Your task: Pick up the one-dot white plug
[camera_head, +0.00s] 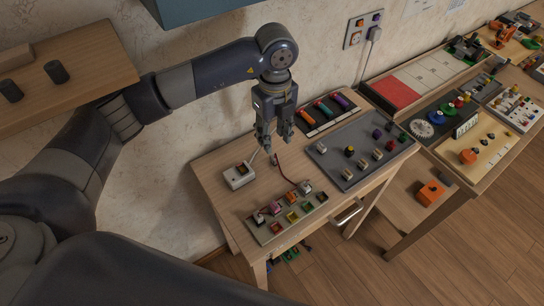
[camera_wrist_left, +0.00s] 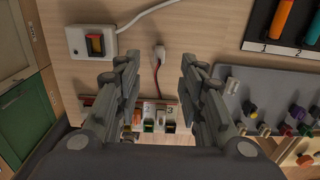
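A small white plug (camera_wrist_left: 160,52) on a red lead lies on the wooden table between my fingers in the wrist view. No dot can be read on it. In the head view its red lead (camera_head: 281,173) runs to a white block (camera_head: 305,187) by the socket strip (camera_head: 268,232). My left gripper (camera_head: 275,145) points down above the table, fingers apart and empty. It also shows in the wrist view (camera_wrist_left: 160,65). The head view does not show the plug clearly behind the fingers. My right gripper is not in view.
A white switch box (camera_head: 238,178) with a white cable stands to the left. A grey board (camera_head: 345,178) with several pegs, some whitish, lies to the right. A dark tray (camera_head: 312,125) of coloured cylinders is at the back. Bare tabletop (camera_head: 215,160) shows at the left.

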